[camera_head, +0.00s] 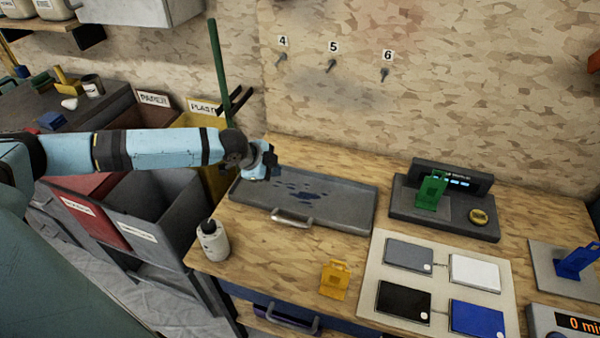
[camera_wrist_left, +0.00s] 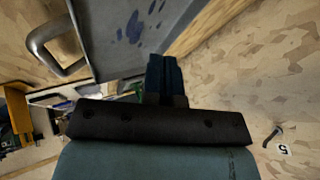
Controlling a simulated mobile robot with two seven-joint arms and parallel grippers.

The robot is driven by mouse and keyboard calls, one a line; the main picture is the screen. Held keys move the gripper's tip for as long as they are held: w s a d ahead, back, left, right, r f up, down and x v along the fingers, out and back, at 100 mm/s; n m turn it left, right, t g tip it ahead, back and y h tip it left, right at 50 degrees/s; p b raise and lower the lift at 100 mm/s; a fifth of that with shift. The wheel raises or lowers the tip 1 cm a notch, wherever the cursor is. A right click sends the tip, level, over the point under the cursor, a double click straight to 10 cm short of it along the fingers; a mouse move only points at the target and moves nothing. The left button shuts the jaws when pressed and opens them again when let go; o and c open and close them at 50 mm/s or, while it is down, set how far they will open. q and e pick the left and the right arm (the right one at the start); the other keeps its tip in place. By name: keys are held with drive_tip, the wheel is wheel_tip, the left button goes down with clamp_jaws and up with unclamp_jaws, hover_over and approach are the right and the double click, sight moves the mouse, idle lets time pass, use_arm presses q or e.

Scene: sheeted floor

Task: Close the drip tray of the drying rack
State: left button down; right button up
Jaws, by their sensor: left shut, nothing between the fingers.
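The drip tray (camera_head: 340,203) is a flat grey tray with dark blue wet patches, lying on the wooden bench. Its metal handle (camera_head: 292,219) is on the front edge, facing the room. A green post (camera_head: 219,75) with dark prongs rises behind the tray's left end; my arm hides its lower part. My left gripper (camera_head: 268,170) is above the tray's back left part, shut and empty. In the left wrist view the shut fingers (camera_wrist_left: 165,75) point toward the tray (camera_wrist_left: 105,40), with the handle (camera_wrist_left: 60,48) to the left. I cannot tell whether they touch it. My right gripper is not in view.
A white bottle (camera_head: 213,241) stands left of the tray's front. A yellow holder (camera_head: 335,280) stands in front. A dark scale-like device (camera_head: 445,205) with a green holder is to the right. Bins (camera_head: 150,225) stand left of the bench. The wall is close behind.

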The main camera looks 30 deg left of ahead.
sight(303, 176)
use_arm(q)
drive_tip(key=x, duration=0.8)
drive_tip(key=shift+w+d+f, duration=0.15)
drive_tip(key=shift+w+f, duration=0.05)
drive_tip(key=shift+f, duration=0.1)
drive_tip(key=w, duration=0.3)
drive_tip(key=shift+w+a+f, duration=0.1)
drive_tip(key=shift+a+f, duration=0.1)
drive_tip(key=shift+a, duration=0.1)
drive_tip(key=shift+w+a, duration=0.15)
drive_tip(key=shift+w, duration=0.3)
